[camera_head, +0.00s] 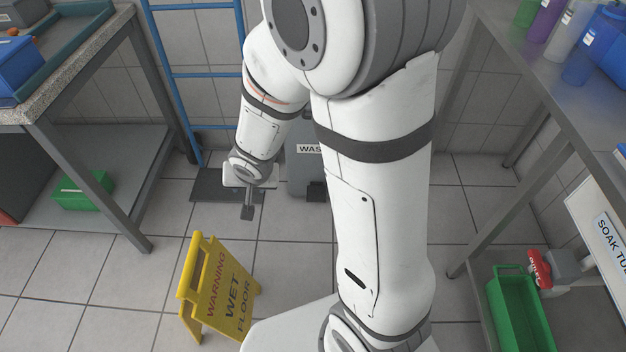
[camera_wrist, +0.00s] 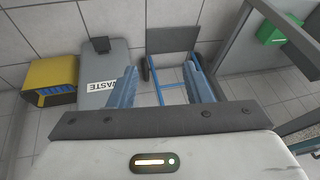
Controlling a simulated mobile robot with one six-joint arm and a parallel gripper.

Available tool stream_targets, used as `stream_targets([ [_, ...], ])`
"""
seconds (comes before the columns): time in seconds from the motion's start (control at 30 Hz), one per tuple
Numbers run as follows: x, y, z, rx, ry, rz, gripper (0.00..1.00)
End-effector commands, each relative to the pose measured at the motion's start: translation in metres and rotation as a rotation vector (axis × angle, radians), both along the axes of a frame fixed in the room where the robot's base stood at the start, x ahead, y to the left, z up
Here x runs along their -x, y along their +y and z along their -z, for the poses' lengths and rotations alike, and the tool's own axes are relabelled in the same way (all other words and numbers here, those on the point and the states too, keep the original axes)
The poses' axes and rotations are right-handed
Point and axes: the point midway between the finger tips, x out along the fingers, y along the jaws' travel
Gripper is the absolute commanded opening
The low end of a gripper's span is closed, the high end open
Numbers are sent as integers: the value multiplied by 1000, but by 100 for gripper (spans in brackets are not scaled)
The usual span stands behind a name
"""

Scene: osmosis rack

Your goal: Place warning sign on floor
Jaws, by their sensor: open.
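The yellow warning sign (camera_head: 226,290), lettered "WARNING WET FLOOR", stands upright on the grey tiled floor (camera_head: 290,255) in the head view, at lower left of centre. Its lower right part is hidden behind a white part of me. My gripper (camera_head: 247,211) is farther back than the sign in the head view and apart from it. In the wrist view my gripper (camera_wrist: 164,82) has its two fingers spread, with nothing held between them. The sign does not show in the wrist view.
A grey waste bin (camera_wrist: 112,60) stands by the back wall, beside a yellow box (camera_wrist: 50,75) and a blue-framed hand truck (camera_wrist: 172,72). A bench (camera_head: 70,90) stands left, another table (camera_head: 510,60) right. A green container (camera_head: 518,315) sits lower right. Floor around the sign's left is clear.

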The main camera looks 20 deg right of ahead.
Motion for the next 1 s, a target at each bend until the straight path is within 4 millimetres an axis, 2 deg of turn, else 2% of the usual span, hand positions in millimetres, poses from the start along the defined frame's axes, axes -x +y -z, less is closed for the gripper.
stream_targets([
  [0.03, 3, -25, -23, 65, -9, 4, 45],
  [0.1, 17, -52, -46, 137, 21, -7, 45],
  [0.2, 47, -82, -77, 201, 90, -39, 45],
  [0.3, 80, -99, -101, 218, 161, -91, 45],
  [0.43, 117, -105, -122, 203, 229, -172, 45],
  [0.6, 140, -109, -134, 177, 265, -240, 45],
  [1.0, 143, -109, -140, 176, 269, -252, 45],
])
